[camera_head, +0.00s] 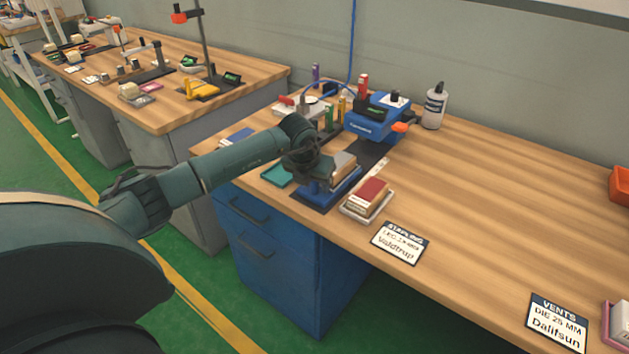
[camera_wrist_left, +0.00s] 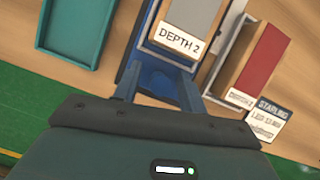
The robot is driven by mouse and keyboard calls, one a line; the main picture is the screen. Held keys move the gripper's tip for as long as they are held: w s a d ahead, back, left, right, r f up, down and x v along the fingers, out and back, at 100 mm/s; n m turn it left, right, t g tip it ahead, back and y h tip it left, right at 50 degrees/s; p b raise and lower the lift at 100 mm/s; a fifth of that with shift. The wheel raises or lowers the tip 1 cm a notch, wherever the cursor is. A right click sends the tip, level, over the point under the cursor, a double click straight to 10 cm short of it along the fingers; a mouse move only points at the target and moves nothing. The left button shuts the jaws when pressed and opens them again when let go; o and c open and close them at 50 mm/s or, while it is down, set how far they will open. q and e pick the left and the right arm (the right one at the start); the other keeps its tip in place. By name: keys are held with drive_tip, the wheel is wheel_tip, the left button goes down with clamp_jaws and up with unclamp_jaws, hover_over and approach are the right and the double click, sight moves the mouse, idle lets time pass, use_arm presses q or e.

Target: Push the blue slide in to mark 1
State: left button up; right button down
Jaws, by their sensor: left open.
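The blue slide (camera_head: 346,185) lies on a dark strip at the bench's front edge, in front of a blue press (camera_head: 368,124). A grey-topped block (camera_head: 343,162) sits on the slide; its front label reads DEPTH 2 in the left wrist view (camera_wrist_left: 178,39). My left gripper (camera_head: 312,180) is at the front end of the slide. In the left wrist view its open fingers (camera_wrist_left: 157,88) stand either side of the slide's front end. I cannot tell whether they touch it. I cannot make out mark 1.
A teal tray (camera_head: 277,175) lies left of the slide. A red-topped block (camera_head: 370,191) in a pale tray lies to the right. A STARLING card (camera_head: 400,242) lies near the front edge. A white bottle (camera_head: 434,107) stands beside the press. The bench's right middle is clear.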

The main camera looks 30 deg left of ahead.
use_arm(q)
clamp_jaws()
idle(0.4)
